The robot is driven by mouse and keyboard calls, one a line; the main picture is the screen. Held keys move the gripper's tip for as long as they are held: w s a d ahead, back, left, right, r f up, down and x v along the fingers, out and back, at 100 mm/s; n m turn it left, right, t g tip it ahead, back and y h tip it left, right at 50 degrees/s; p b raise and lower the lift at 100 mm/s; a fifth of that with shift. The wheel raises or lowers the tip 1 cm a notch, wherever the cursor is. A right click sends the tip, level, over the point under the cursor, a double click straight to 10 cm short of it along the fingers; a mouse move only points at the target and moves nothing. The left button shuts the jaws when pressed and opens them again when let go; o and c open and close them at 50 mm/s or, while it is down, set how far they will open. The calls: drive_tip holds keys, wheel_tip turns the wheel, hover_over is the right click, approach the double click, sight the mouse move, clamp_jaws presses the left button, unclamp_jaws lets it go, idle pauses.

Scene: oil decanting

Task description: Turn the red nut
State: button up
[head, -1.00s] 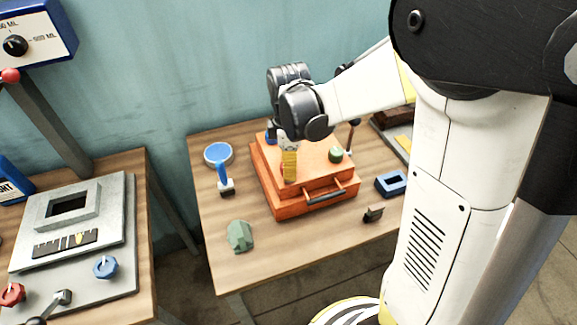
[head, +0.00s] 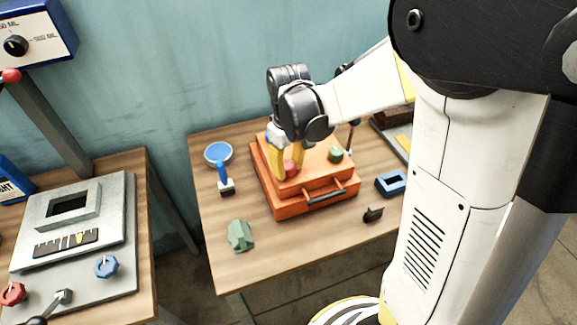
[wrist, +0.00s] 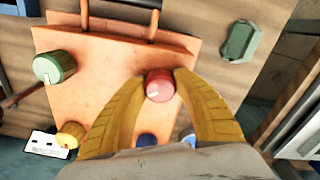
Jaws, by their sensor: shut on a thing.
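The red nut (wrist: 159,86) is a round red knob with a pale mark, on top of the orange case (wrist: 110,72). In the head view the red nut (head: 290,168) shows between my yellow fingers on the orange case (head: 318,182). My gripper (wrist: 161,84) has one finger on each side of the red nut and is shut on it. In the head view my gripper (head: 288,165) points down at the case from above.
A green nut (wrist: 54,67), a yellow nut (wrist: 70,134) and a partly hidden blue nut (wrist: 147,140) are also on the case. A green block (head: 240,235), a blue-handled brush (head: 224,178) and a blue frame (head: 391,184) lie around it. The table front is mostly clear.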

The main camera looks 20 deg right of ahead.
sight(288, 164)
drive_tip(key=m, duration=1.2)
drive_tip(key=shift+a+m, duration=0.1)
drive_tip(key=shift+m, duration=0.2)
idle(0.3)
drive_tip(key=o, duration=1.2)
wheel_tip(288, 164, up, 12)
